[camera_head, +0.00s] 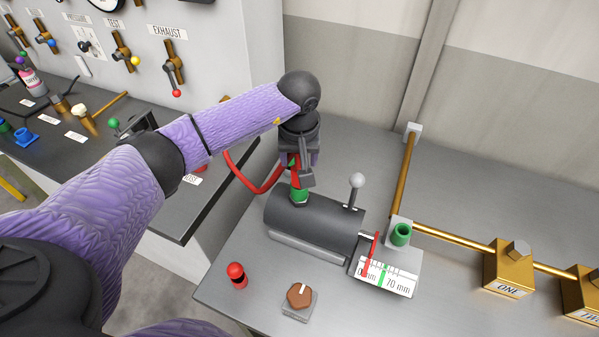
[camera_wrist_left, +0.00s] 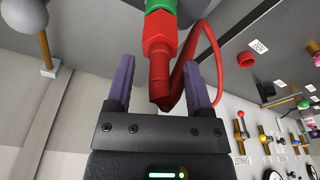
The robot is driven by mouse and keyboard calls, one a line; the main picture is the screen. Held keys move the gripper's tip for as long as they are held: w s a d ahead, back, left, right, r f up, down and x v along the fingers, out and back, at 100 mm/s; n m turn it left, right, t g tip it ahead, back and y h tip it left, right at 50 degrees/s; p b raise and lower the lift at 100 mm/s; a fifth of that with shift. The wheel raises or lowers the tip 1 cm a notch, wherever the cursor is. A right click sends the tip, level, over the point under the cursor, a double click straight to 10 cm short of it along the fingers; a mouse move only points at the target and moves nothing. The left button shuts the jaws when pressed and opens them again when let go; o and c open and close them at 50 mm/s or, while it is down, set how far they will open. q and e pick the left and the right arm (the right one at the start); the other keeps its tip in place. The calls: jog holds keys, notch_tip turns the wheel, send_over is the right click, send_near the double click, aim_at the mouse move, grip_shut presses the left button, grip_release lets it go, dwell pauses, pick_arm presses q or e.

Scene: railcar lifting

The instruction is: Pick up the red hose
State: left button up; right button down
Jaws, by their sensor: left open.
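The red hose (camera_head: 262,186) curves from the dark bench on the left to the top of a grey cylinder (camera_head: 318,222). Its red end fitting sits at a green port (camera_head: 299,196) on that cylinder. My left gripper (camera_head: 299,178) points down over this fitting and partly hides it. In the left wrist view, the open fingers of my left gripper (camera_wrist_left: 160,66) stand on either side of the red hose's fitting (camera_wrist_left: 159,68), with gaps visible beside it. The hose bends away to the right behind one finger. My right gripper is not in view.
A ball-topped lever (camera_head: 356,184) rises from the cylinder's right end. A scale plate (camera_head: 390,278), a green socket (camera_head: 401,234) and brass blocks (camera_head: 509,267) stand to the right. A red plug (camera_head: 237,274) and a brown knob (camera_head: 299,295) are in front.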

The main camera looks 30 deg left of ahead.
pick_arm(q)
grip_shut()
dwell(1.4)
